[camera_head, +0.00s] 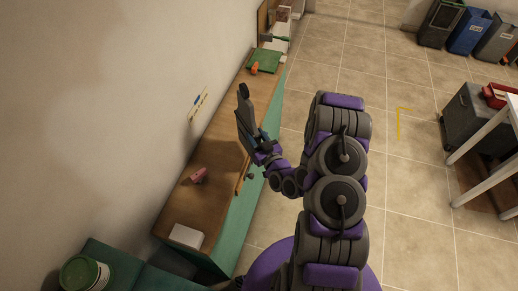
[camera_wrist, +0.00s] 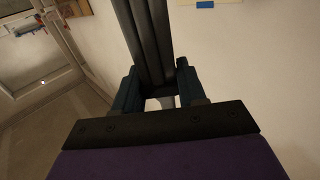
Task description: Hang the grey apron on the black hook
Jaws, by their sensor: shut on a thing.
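My gripper (camera_head: 264,150) is raised over the long wooden counter, near the wall. It is shut on a dark grey, long folded thing (camera_head: 245,118), which looks like the grey apron and stands up from the jaws. In the wrist view, its dark folds (camera_wrist: 150,35) run up from between the two fingers (camera_wrist: 158,88). I cannot make out a black hook in either view. A small yellow and blue item (camera_head: 198,103) is on the wall left of the gripper, with a shadow below it.
The wooden counter (camera_head: 205,155) with green front runs along the wall. On it are a pink object (camera_head: 198,175), a white box (camera_head: 186,236), an orange item (camera_head: 254,69) and a green board (camera_head: 264,61). A bucket (camera_head: 84,274) stands lower left.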

